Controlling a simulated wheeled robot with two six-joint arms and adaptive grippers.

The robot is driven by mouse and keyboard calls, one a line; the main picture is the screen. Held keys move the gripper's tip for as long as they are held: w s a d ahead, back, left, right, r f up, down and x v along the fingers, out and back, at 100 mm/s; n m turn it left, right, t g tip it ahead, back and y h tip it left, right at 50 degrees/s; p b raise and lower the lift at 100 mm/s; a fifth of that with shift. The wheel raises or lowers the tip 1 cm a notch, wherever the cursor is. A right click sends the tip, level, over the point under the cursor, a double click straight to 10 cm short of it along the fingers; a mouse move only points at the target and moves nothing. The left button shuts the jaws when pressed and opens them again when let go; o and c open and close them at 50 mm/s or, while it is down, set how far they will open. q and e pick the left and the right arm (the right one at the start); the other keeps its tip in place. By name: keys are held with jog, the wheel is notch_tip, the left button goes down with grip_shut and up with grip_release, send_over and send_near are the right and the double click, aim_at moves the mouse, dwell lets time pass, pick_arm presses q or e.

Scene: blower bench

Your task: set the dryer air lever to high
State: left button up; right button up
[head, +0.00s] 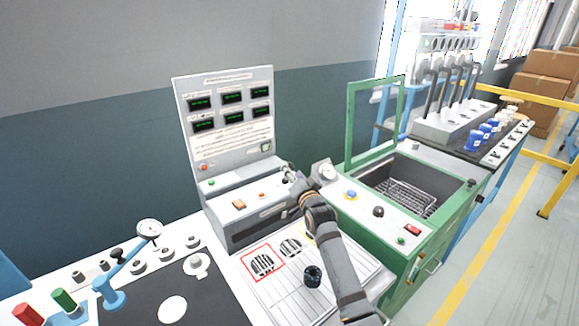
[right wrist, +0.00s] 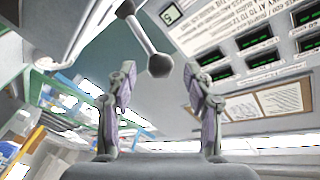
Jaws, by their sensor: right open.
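A lever with a pale metal rod and a dark faceted knob (right wrist: 159,66) shows in the right wrist view, hanging down from the upper left. My right gripper (right wrist: 159,78) is open, its two fingers on either side of the knob in that picture; I see no contact, and depth is hard to judge. In the head view my right gripper (head: 291,177) is at the right end of the grey machine's console (head: 250,212), below the display panel (head: 225,117). My gripper and wrist hide most of the lever there, and its setting cannot be read. My left gripper is not in view.
A green-framed machine (head: 421,239) with a raised door frame (head: 348,122) and wire basket (head: 405,197) stands right of my arm. A round gauge (head: 326,171) is close to my wrist. A black knob (head: 313,276) stands on the white top below.

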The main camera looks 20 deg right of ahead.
aim_at(292, 169)
jog(key=w, duration=0.3)
jog(key=shift+w+r, duration=0.1)
jog(key=shift+w, duration=0.25)
jog(key=c, duration=1)
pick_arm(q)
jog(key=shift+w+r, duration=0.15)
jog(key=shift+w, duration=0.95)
pick_arm(e)
grip_shut()
